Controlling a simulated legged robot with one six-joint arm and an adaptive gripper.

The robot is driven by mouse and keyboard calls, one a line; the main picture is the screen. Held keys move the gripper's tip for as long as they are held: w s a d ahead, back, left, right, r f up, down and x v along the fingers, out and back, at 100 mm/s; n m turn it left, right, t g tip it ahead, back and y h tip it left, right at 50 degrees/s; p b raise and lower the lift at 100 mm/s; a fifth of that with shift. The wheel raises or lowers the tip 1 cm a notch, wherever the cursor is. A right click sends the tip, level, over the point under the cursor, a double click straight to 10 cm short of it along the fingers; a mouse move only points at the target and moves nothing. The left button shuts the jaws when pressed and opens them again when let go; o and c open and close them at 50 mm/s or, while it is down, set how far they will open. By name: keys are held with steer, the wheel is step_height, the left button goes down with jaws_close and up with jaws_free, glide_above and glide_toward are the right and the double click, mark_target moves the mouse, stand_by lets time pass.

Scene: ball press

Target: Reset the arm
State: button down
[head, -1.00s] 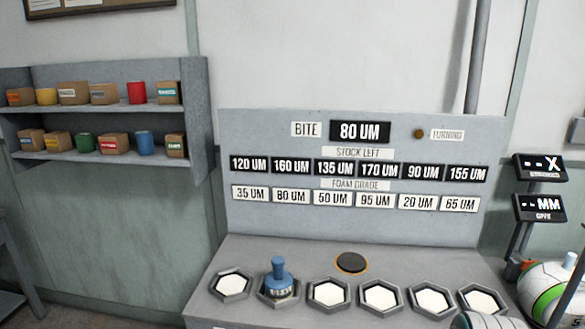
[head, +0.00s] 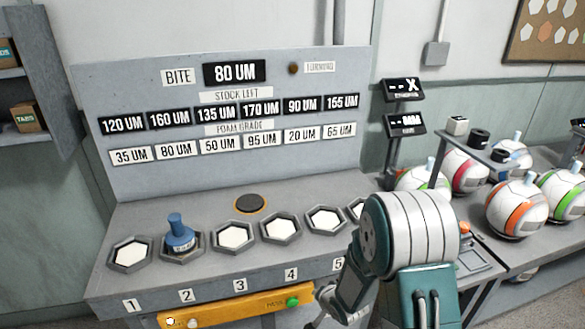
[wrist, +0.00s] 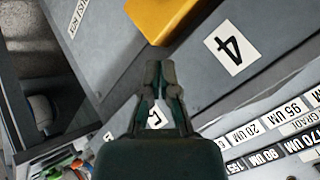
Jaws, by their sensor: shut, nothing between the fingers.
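My gripper (wrist: 160,68) shows in the wrist view with its two fingertips together and nothing between them. It is in front of the grey bench, near the number 4 label (wrist: 229,49) and the yellow bar (wrist: 160,18). My arm covers the lower right of the head view and hides part of the bench. The fingers cannot be made out there.
The bench (head: 120,225) has a row of hexagonal pads. A blue-handled tool (head: 180,233) stands on pad 2. Behind is the display panel (head: 150,85), reading BITE 80 UM. Several balls (head: 513,208) stand at right. A shelf (head: 30,100) is at left.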

steer(key=s+d+r+n+h, duration=0.1)
steer(key=s+d+r, duration=0.2)
steer(key=r, duration=0.4)
steer(key=s+d+r+n+h, duration=0.1)
steer(key=s+d+r+h, duration=0.1)
steer(key=r, duration=0.5)
steer(key=s+d+r+n+h, duration=0.1)
steer(key=s+d+r, duration=0.2)
steer(key=r, duration=0.5)
steer(key=s+r+n, duration=0.1)
steer(key=s+r, duration=0.2)
steer(key=s, duration=0.3)
steer(key=s+r+n+g, duration=0.1)
steer(key=s+r, duration=0.2)
steer(key=s, duration=0.3)
steer(key=s+d+r+g, duration=0.1)
steer(key=s+r, duration=0.2)
steer(key=s, duration=0.4)
steer(key=shift+r+n, duration=0.15)
steer(key=shift+n, duration=0.25)
